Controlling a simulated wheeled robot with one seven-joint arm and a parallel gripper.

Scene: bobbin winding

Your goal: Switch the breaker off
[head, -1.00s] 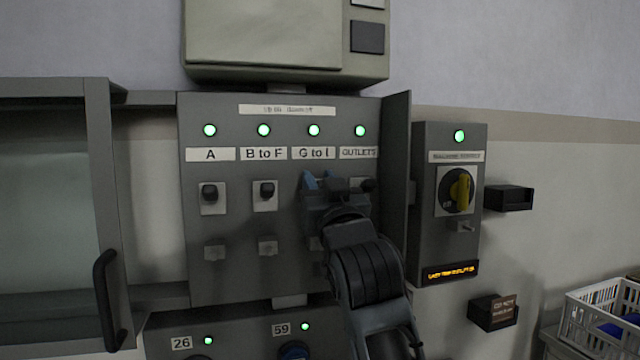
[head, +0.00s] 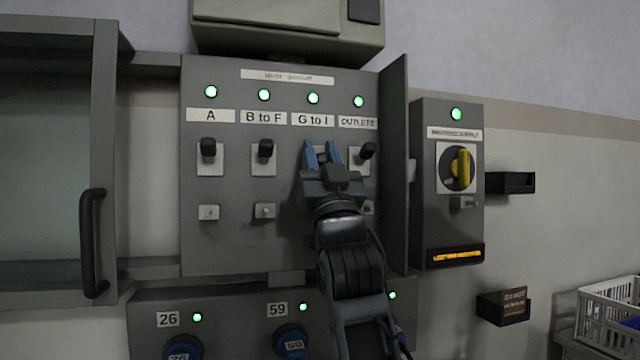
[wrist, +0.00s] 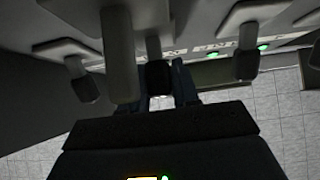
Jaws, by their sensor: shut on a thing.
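The grey breaker panel (head: 230,245) has a row of black toggle levers under the labels A, B to F, G to I and OUTLETS. Levers A (head: 208,148), B to F (head: 266,148) and OUTLETS (head: 367,151) point up. My gripper (head: 322,152), with blue fingertips, is at the G to I switch and mostly hides it in the head view. In the wrist view a dark-tipped lever (wrist: 158,75) sits between the fingers, which are shut on it. The G to I light (head: 313,98) is green, as are the other lights in that row.
The panel's open door (head: 393,165) stands out to the right of OUTLETS. Beyond it is a box with a yellow rotary switch (head: 463,169). A black-handled cabinet (head: 92,240) is at left, and a white basket (head: 610,318) is at lower right.

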